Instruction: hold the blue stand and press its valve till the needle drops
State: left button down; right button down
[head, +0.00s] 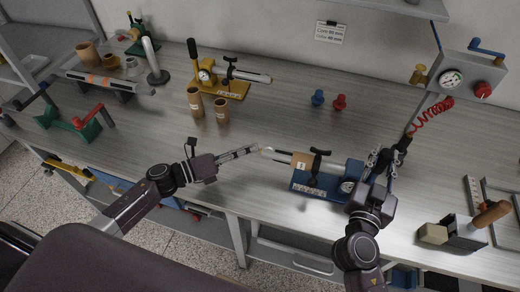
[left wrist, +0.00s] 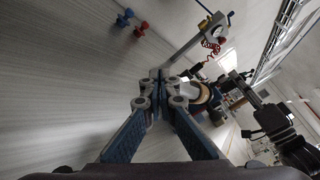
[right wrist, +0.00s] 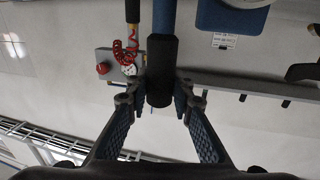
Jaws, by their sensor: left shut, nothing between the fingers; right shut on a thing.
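The blue stand (head: 311,183) sits near the front of the bench, with a grey tube, a cardboard ring (head: 301,161), a black valve handle (head: 318,153) and a round gauge (head: 347,186). The gauge needle is too small to read. My left gripper (head: 258,150) is shut and empty, its tips by the tube's left end; I cannot tell if they touch. My right gripper (head: 385,160) is shut on a black grip (right wrist: 162,75) at the end of a blue lever (right wrist: 161,17), at the stand's right side.
A yellow stand (head: 236,90) with its own gauge stands behind, with two cardboard tubes (head: 222,110) in front. Blue and red knobs (head: 340,102) lie mid-bench. A gauge box (head: 467,77) with a red coiled hose (head: 432,112) is at right. Bench between is clear.

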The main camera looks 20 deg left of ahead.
pick_arm(q)
jog(key=shift+s+d, duration=0.1)
jog(key=shift+d, duration=0.5)
pick_arm(e)
jog(key=shift+a, duration=0.15)
dwell(1.7)
pick_arm(q)
jog(key=shift+a, duration=0.1)
jog(key=shift+a, duration=0.95)
jog(key=shift+a, duration=0.1)
jog(key=shift+a, duration=2.5)
pick_arm(e)
jog(key=shift+d, duration=0.2)
